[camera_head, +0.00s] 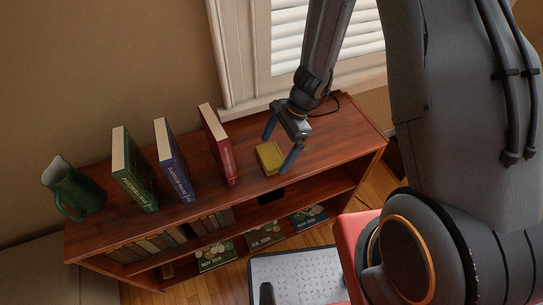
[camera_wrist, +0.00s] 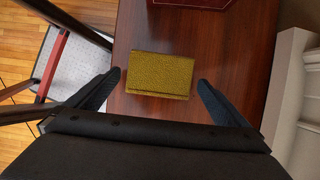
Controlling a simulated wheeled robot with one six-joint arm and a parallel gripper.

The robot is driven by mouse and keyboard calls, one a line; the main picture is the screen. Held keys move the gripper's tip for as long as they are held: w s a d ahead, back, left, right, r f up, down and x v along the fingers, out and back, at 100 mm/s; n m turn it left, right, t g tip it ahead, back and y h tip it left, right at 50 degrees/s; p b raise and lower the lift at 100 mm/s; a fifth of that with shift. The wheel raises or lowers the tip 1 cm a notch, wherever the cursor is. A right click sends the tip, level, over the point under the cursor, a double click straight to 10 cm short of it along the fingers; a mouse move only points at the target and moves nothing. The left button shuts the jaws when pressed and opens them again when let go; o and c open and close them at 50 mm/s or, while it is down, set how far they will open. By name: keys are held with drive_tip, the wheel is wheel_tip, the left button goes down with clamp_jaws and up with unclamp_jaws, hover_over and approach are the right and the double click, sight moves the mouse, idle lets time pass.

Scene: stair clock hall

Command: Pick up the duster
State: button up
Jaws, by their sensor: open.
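The duster looks like a folded yellow cloth (camera_head: 270,158) lying flat on the top of the wooden bookcase (camera_head: 325,143), right of the red book. In the wrist view the yellow cloth (camera_wrist: 160,75) lies ahead of my gripper, centred between its fingers. My gripper (camera_head: 280,143) is open above the cloth, one blue-grey finger on either side of it. It also shows in the wrist view (camera_wrist: 159,83), with a gap between each finger and the cloth. Nothing is held.
A red book (camera_head: 219,145), a blue book (camera_head: 173,162) and a green book (camera_head: 133,170) stand upright left of the cloth. A green jug (camera_head: 73,188) stands at the left end. The window frame (camera_head: 245,75) rises behind. The bookcase top right of the cloth is clear.

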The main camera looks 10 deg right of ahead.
sight(274, 154)
drive_tip(key=shift+x, duration=1.05)
drive_tip(key=c, duration=1)
drive_tip(key=shift+r, duration=0.15)
drive_tip(key=shift+r+b, duration=0.65)
drive_tip(key=shift+r, duration=4.25)
